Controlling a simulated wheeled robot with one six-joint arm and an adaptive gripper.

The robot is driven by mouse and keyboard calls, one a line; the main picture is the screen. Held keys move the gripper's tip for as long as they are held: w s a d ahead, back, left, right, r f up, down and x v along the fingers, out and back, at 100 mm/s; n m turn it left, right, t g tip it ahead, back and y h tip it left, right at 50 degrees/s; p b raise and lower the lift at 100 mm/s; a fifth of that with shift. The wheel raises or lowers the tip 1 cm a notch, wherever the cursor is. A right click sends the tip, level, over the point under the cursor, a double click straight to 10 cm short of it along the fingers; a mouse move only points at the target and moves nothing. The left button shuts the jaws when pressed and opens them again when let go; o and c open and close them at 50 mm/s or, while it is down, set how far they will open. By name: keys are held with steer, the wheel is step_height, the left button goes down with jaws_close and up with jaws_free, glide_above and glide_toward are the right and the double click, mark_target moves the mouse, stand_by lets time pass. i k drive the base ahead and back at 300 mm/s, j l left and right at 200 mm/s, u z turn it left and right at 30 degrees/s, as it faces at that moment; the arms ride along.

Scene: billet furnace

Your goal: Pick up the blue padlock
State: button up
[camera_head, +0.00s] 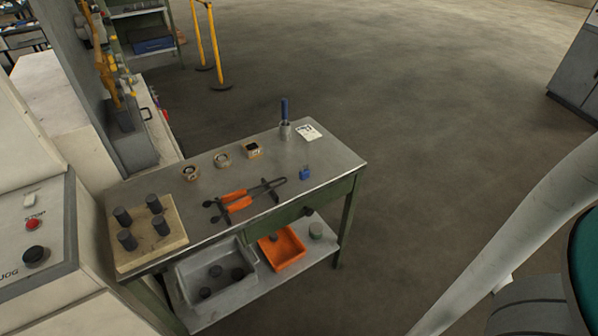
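The blue padlock (305,174) lies on the grey metal top of the workbench (330,158), near its front right edge. It is small, and its shackle is hard to make out. A pale arm link of mine crosses the lower right of the view, far from the padlock. My gripper is not in view.
Tongs (238,199) lie left of the padlock. A wooden block (172,244) holds dark cylinders. Bins (215,276) sit below. Floor to the right is clear.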

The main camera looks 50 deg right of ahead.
mark_target(304, 174)
steer(key=k+l+z, duration=0.1)
steer(key=l+z, duration=0.55)
steer(key=k+j, duration=0.05)
steer(key=j, duration=0.05)
